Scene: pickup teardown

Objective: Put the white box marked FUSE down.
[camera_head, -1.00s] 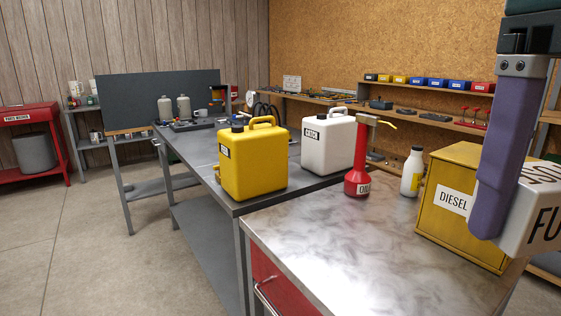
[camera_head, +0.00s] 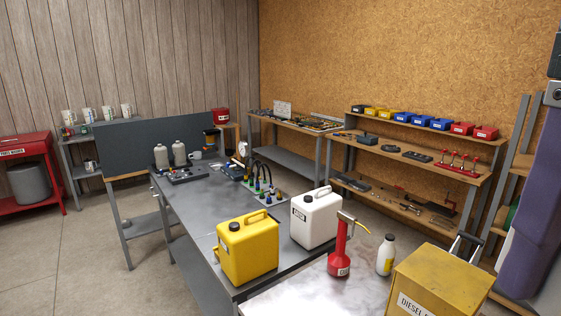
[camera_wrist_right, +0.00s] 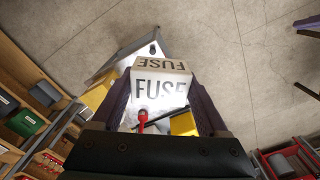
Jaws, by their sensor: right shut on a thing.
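The white box marked FUSE (camera_wrist_right: 160,88) is held between the two purple fingers of my right gripper (camera_wrist_right: 158,80) in the right wrist view. Two of its faces show the word FUSE. In the head view, a purple finger (camera_head: 532,205) of that gripper stands at the right edge, and only a strip of the white box (camera_head: 551,293) shows at the bottom right corner. The box appears to be in the air; what is directly under it is hidden. My left gripper is not in view.
A metal-topped bench holds a yellow DIESEL box (camera_head: 440,283), a red oil can (camera_head: 341,250) and a white bottle (camera_head: 386,254). A grey table (camera_head: 205,215) behind holds yellow (camera_head: 247,250) and white (camera_head: 315,218) canisters. Shelves (camera_head: 415,165) line the wall.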

